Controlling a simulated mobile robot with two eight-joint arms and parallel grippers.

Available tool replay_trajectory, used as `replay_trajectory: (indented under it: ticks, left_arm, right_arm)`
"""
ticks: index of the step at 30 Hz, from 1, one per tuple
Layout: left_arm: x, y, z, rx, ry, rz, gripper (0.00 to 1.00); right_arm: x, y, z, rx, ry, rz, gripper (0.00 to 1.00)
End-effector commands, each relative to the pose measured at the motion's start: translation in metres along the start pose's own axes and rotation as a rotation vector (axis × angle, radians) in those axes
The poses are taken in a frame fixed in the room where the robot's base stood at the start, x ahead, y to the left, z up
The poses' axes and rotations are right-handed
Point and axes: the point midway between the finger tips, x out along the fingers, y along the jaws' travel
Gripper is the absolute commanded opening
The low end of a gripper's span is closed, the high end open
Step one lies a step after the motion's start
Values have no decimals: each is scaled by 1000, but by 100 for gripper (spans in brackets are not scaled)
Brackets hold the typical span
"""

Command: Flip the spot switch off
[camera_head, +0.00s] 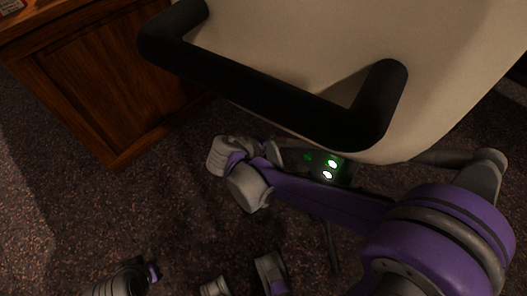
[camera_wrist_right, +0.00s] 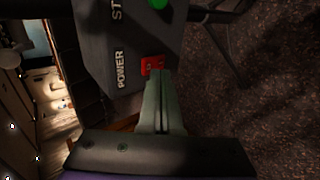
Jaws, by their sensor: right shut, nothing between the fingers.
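The dark switch box (camera_wrist_right: 125,45) fills the upper left of the right wrist view, with the labels "POWER" and part of a word starting "ST". A red switch (camera_wrist_right: 153,65) sits beside "POWER", and a green round light or button (camera_wrist_right: 158,3) is at the top edge. My right gripper (camera_wrist_right: 160,74) is shut and empty, its fingertips at the red switch; contact cannot be told. In the head view the box (camera_head: 318,166) shows a lit green light and a whitish one, partly behind my purple right arm. I cannot make out my left gripper.
A beige chair-like seat with a black looped armrest (camera_head: 270,90) hangs over the box and my right wrist. A wooden desk (camera_head: 110,80) stands at the upper left. Thin dark stand legs (camera_head: 330,245) run below the box. Dark speckled carpet (camera_head: 60,200) is open at the left.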

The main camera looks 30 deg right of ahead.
Motion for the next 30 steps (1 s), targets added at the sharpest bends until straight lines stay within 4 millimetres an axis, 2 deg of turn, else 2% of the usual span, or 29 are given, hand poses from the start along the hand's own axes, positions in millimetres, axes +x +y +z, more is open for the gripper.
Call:
replay_trajectory:
  ticks: [6, 16, 19, 30]
  left_arm:
    - [2, 0, 0, 0, -1, 0, 0]
    - [1, 0, 0, 0, 0, 0, 0]
    - [-6, 0, -2, 0, 2, 0, 0]
    - [-7, 0, -2, 0, 2, 0, 0]
  right_arm:
    - [10, 12, 0, 1, 0, 0, 0]
    - [10, 13, 0, 0, 0, 0, 0]
    - [14, 22, 1, 3, -3, -1, 0]
    - [12, 22, 0, 0, 0, -3, 0]
